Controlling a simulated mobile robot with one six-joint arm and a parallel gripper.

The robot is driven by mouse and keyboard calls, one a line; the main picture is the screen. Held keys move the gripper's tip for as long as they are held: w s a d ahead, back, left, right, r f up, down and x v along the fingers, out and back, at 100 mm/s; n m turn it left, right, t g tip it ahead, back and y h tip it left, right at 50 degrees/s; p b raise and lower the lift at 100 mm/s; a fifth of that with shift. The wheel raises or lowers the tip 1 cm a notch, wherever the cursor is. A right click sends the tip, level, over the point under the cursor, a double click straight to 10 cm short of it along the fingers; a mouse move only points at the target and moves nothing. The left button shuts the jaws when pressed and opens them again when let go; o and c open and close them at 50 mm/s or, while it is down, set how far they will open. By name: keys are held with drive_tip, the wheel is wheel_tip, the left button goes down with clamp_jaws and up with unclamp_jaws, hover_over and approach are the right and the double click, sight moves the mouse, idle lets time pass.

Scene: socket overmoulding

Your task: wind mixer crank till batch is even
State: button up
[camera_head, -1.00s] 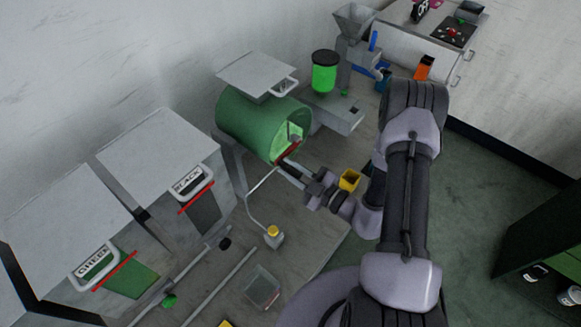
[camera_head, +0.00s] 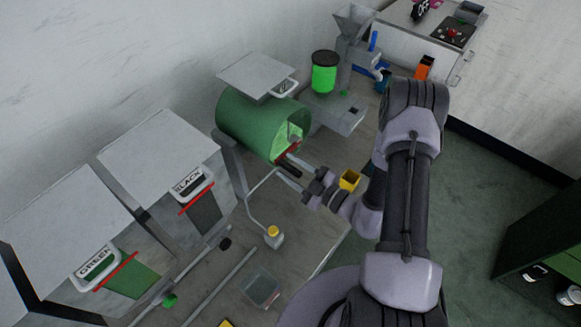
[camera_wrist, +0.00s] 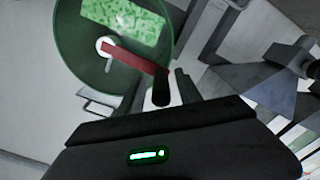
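The mixer is a green drum (camera_head: 245,125) lying on its side; its end face (camera_wrist: 75,50) shows a window of green batch with darker specks (camera_wrist: 125,20). The crank is a red arm (camera_wrist: 130,55) running from the pale hub to a black handle (camera_wrist: 161,88). In the head view the handle (camera_head: 284,160) stands out dark at the drum's lower end. My gripper (camera_head: 290,173) is at the handle. In the wrist view its fingers (camera_wrist: 163,85) look spread, with a gap between the handle and the right finger. Whether the left finger touches it is unclear.
Hoppers marked GREEN (camera_head: 95,262) and BLACK (camera_head: 192,180) stand left. A yellow cup (camera_head: 349,180), a small yellow-capped bottle (camera_head: 273,236) and a clear tray (camera_head: 261,288) are near my arm. A green-filled jar (camera_head: 324,72) and a moulding machine (camera_head: 350,50) stand behind right.

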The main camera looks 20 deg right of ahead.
drive_tip(key=b+v, duration=0.1)
drive_tip(key=v, duration=1.6)
drive_tip(key=shift+s, duration=0.15)
drive_tip(key=shift+d, duration=0.1)
